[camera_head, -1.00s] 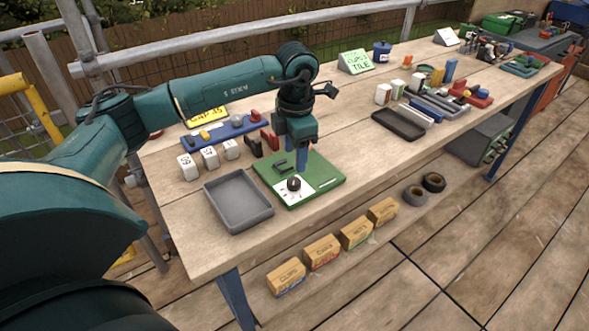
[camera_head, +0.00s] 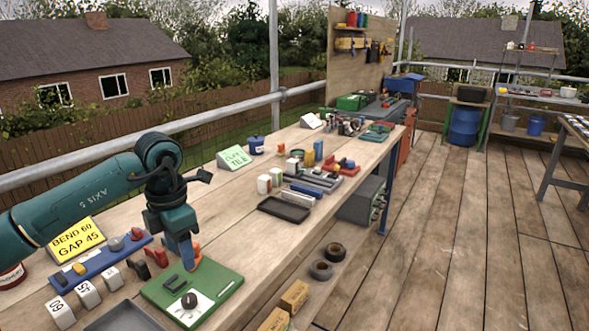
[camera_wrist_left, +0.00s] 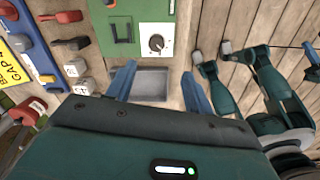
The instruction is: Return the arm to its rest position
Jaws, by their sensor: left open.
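My left gripper (camera_head: 187,256) points down over the rear edge of the green board (camera_head: 218,277) in the head view. Its fingers are apart and empty. In the wrist view the left gripper's fingers (camera_wrist_left: 160,86) frame the grey tray (camera_wrist_left: 150,82), with the green board (camera_wrist_left: 123,30) beyond them. The board carries a white plate with a dark knob (camera_head: 189,300) and a dark handle-like part. A small orange thing shows just beside the fingers; I cannot tell what it is.
Left of the board lie a blue rack (camera_head: 95,262), white numbered blocks (camera_head: 87,294) and a yellow sign (camera_head: 77,238). A dark tray (camera_head: 284,209) and small parts stand farther along the bench. Guard rails run behind. The deck at right (camera_head: 430,250) is open.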

